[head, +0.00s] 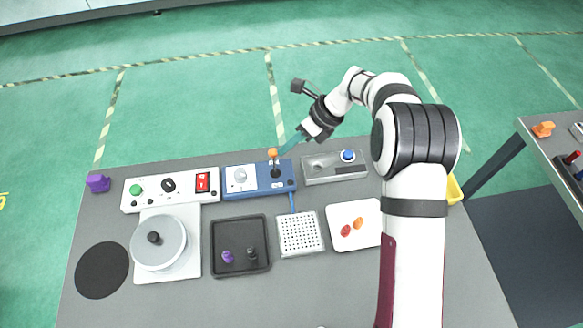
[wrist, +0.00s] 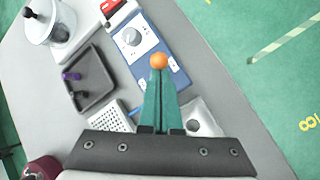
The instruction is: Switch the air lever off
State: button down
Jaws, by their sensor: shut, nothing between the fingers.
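The air lever has an orange ball (head: 273,153) on a short stalk rising from a dark base on the blue panel (head: 260,189) at the back of the table. I cannot tell its exact tilt. My gripper (head: 284,151) has teal fingers, shut and empty, reaching down from the right with the tips close beside the ball. In the wrist view the orange ball (wrist: 159,60) shows just beyond the fingertips (wrist: 158,73), which hide the stalk and base. I cannot tell whether they touch. The blue panel (wrist: 176,77) also carries a white dial (head: 239,176).
A white panel (head: 150,204) with a green button, black knob and red switch stands left of the blue panel. A grey box (head: 320,178) with a blue button stands right. In front are a round turntable (head: 174,238), dark tray (head: 240,220), perforated block (head: 299,222) and white plate (head: 360,236).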

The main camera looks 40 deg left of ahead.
jog(key=shift+r, duration=0.15)
jog(key=shift+r, duration=0.65)
jog(key=shift+d, duration=0.1)
jog(key=w+v, duration=0.2)
jog(key=v, duration=1.1)
jog(key=shift+f, duration=0.45)
